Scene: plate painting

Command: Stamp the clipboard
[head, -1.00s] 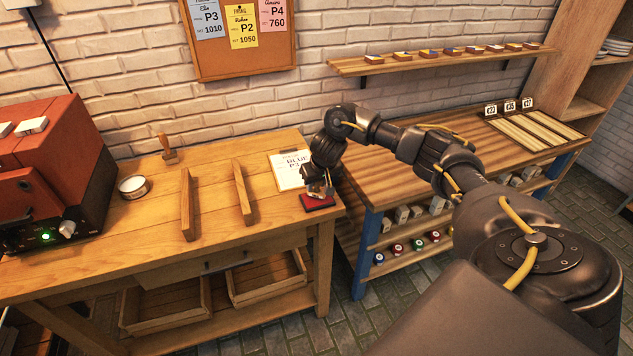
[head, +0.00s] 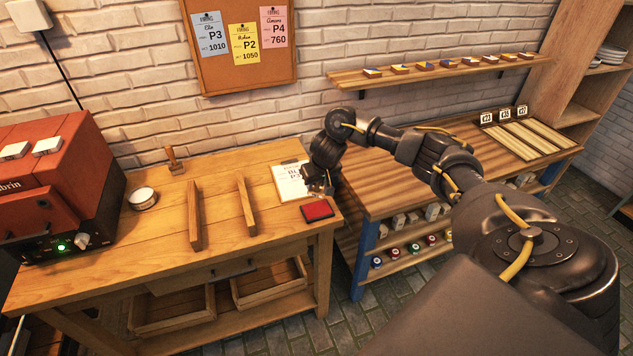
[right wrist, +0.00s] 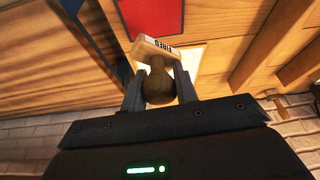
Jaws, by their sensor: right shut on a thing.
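My right gripper (head: 322,188) is shut on a wooden stamp. In the right wrist view, the stamp (right wrist: 158,72) has its round handle between the two fingers (right wrist: 160,92), and its block reads "FIRED". The clipboard (head: 287,184) with a white sheet lies at the right end of the wooden table. The gripper and stamp are at the clipboard's right side and hide part of its writing. In the wrist view, white paper (right wrist: 190,58) shows behind the stamp. I cannot tell whether the stamp touches it. A red ink pad (head: 317,210) lies just in front. My left gripper is not in view.
Two wooden bars (head: 246,205) and a round tin (head: 142,198) are on the table (head: 225,245). Another wooden-handled stamp (head: 174,160) stands near the wall. A red kiln (head: 45,180) stands at the left. A second bench (head: 400,190) adjoins at the right.

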